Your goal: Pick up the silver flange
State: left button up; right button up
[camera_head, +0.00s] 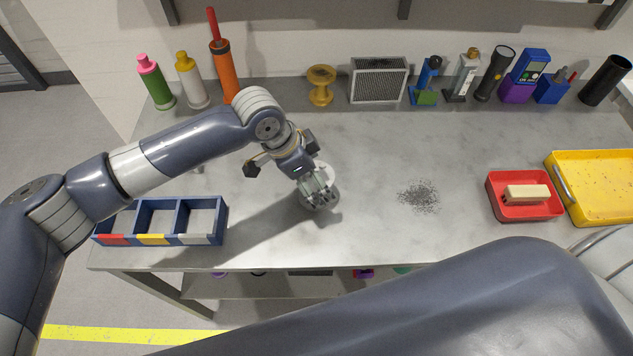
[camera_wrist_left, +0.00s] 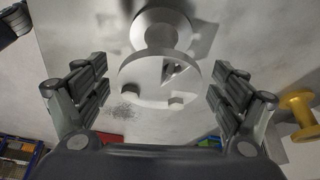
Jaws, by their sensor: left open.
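The silver flange (camera_head: 329,199) is on the grey worktable (camera_head: 370,150), left of the middle, partly hidden under my left gripper (camera_head: 316,187). In the left wrist view, the flange (camera_wrist_left: 150,75) shows as a round pale disc with small raised blocks, and a narrower neck leads to a second disc. My left gripper (camera_wrist_left: 158,78) is open, with one finger pair on each side of the flange and visible gaps between. My right gripper is not in view.
A blue three-compartment bin (camera_head: 134,218) stands at the left front. Dark shavings (camera_head: 418,196) lie right of the flange. A red tray (camera_head: 500,206) with a brush (camera_head: 527,194) and a yellow tray (camera_head: 600,216) are at right. Bottles and tools line the back.

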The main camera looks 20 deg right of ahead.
pick_arm(q)
jog(key=shift+d+f, duration=0.15)
jog(key=shift+f, duration=0.3)
jog(key=p+x, duration=0.1)
jog(key=x, duration=0.2)
jog(key=shift+s+f, duration=0.1)
jog(key=shift+f, duration=0.15)
jog(key=shift+d+f+p, duration=0.2)
jog(key=shift+f+p, duration=0.1)
jog(key=shift+f, duration=0.05)
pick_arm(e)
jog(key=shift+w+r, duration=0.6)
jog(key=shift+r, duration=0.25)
pick_arm(q)
jog(key=shift+c, duration=0.3)
jog(key=c, duration=1.3)
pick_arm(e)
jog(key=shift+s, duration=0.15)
